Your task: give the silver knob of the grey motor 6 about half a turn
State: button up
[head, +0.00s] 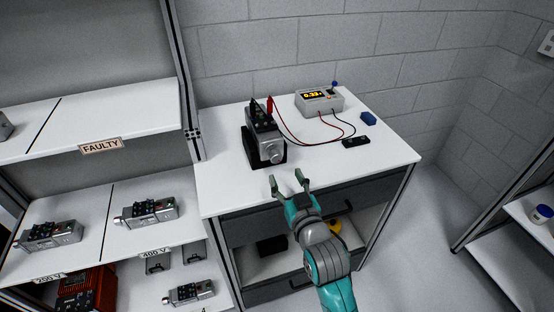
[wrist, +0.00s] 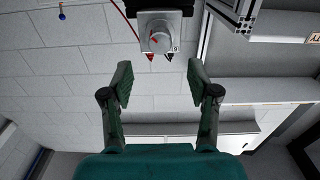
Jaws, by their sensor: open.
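The grey motor 6 (head: 262,128) stands on the white table in a black holder (head: 250,150). Its round silver knob (head: 277,157) faces the front. In the wrist view the knob (wrist: 159,41) shows between and beyond my fingertips, with a small red mark on it and a "6" on the plate beside it.
A meter (head: 320,101) with a lit display stands at the back, with red and black leads; a red probe (head: 270,106) is at the motor's top. Shelves (head: 90,115) with similar motors stand left.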

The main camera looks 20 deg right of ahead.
aim_at(277, 159)
jog(key=w, duration=0.8)
jog(key=shift+c, duration=0.2)
grip_shut()
